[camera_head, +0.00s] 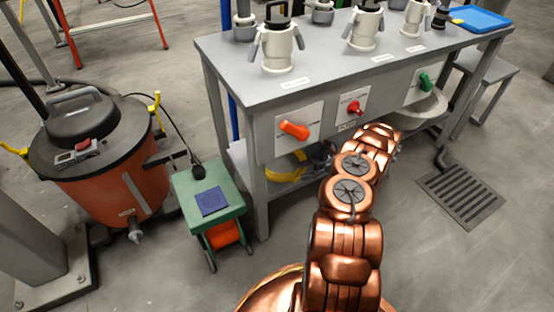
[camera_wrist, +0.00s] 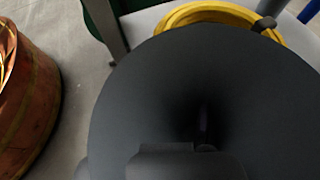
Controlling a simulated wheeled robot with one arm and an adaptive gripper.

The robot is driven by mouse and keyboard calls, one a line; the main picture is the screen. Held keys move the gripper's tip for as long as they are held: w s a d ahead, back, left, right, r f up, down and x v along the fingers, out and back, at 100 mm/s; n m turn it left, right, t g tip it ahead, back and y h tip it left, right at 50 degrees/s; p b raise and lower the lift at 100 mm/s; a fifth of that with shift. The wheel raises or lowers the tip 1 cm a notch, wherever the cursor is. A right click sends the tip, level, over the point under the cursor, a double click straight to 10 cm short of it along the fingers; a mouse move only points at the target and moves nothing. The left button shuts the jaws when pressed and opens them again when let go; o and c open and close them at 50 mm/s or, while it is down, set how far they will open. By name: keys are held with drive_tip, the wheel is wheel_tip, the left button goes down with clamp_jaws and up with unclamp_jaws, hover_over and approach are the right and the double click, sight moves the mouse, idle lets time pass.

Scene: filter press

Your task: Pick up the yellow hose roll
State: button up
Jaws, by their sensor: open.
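My gripper (camera_wrist: 200,110) is a large dark shape filling the middle and bottom of the wrist view. It is open and apart from the roll in the picture, below its rim. Its fingertips cannot be made out clearly. In the head view my copper arm reaches toward the lower shelf and hides part of it.
The grey workbench (camera_head: 225,52) has legs and a top above the shelf. Red and green handles (camera_head: 294,130) stick out from its front. A green stand (camera_head: 180,185) and an orange vacuum (camera_head: 112,195) stand to the left. A floor grate (camera_head: 462,196) lies right.

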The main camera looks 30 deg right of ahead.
sight(287, 176)
drive_tip(key=shift+b+x, duration=0.95)
drive_tip(key=shift+x, duration=2.9)
drive_tip(key=shift+r, duration=0.1)
clamp_jaws()
